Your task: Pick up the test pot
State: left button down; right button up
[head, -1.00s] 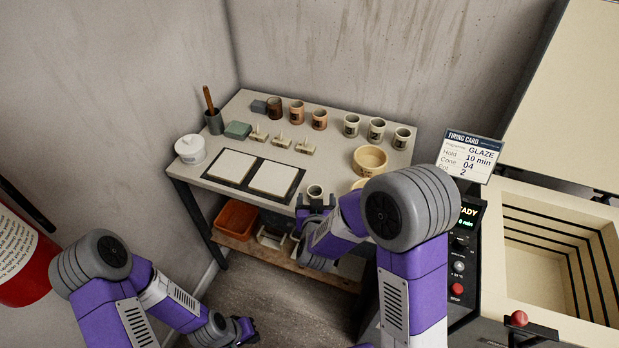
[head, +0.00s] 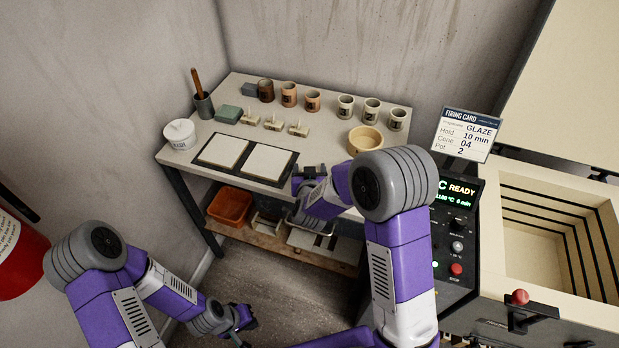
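Several small labelled pots stand along the back of the worktable (head: 215,142): a dark brown pot (head: 265,91), two orange-brown pots (head: 289,94) and pale pots (head: 345,107). I cannot tell from the labels which is the test pot. My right gripper (head: 309,173) is at the table's front edge, right of the two white tiles. It covers the spot where a small pale pot stood; that pot is mostly or wholly hidden, and I cannot tell whether the fingers hold it. My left gripper (head: 245,317) is low over the floor, away from the table; its fingers are too small to judge.
A tan bowl (head: 365,140) stands right of my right gripper. A white tub (head: 180,134) and a tool holder (head: 204,104) are at the left. The open kiln (head: 545,225), its control panel (head: 456,225) and firing card (head: 466,135) are at the right. An orange bin (head: 230,206) sits below.

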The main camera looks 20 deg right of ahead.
jog(key=c, duration=0.8)
